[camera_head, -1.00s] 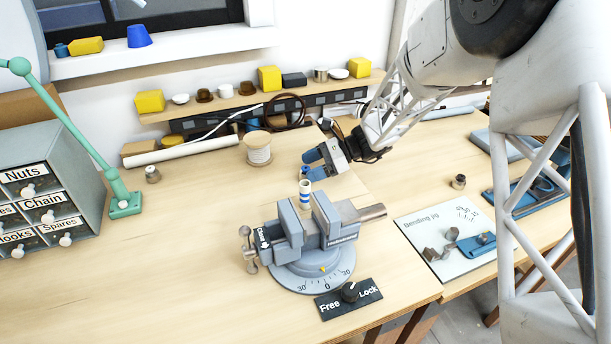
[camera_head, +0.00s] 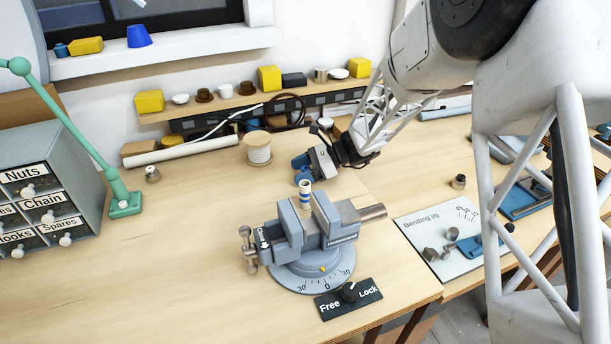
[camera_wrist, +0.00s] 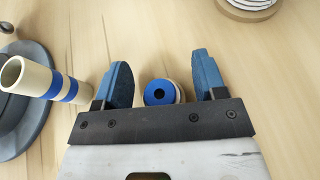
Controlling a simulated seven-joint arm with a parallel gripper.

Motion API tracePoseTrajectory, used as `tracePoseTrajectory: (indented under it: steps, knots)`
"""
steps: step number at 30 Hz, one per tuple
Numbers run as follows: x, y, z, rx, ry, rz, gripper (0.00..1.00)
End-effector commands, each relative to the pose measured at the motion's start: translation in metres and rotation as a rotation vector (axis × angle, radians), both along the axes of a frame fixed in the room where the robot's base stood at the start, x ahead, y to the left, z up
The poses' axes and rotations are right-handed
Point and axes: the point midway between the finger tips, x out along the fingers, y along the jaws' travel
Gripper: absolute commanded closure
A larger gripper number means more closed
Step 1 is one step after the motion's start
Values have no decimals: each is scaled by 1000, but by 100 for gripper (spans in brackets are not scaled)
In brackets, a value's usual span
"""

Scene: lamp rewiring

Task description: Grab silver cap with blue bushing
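My gripper (camera_head: 301,170) is low over the bench behind the vise, its blue fingers pointing left. In the wrist view my gripper (camera_wrist: 161,68) is open, one finger on each side of a small round cap with a blue bushing (camera_wrist: 160,92). The bushing has a dark hole in its middle and a pale silvery rim around it. Gaps show between the cap and both fingers. In the head view I cannot make out this cap near the gripper.
A vise (camera_head: 310,235) holds an upright cream tube with blue bands (camera_head: 305,194), close to my gripper; the tube also shows in the wrist view (camera_wrist: 38,78). A wire spool (camera_head: 258,149) stands behind. Another small metal cap (camera_head: 152,174) is at left. The front left bench is clear.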

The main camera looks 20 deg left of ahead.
Motion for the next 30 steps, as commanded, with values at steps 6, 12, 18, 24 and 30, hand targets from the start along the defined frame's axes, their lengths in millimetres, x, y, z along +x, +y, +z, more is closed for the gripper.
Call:
tracePoseTrajectory:
  steps: [6, 12, 18, 24, 30]
  knots:
    - [0, 0, 0, 0, 0, 0, 69]
    - [0, 0, 0, 0, 0, 0, 83]
    - [0, 0, 2, 1, -1, 0, 83]
    - [0, 0, 16, 2, -3, 0, 83]
    - [0, 0, 42, 1, -3, 1, 83]
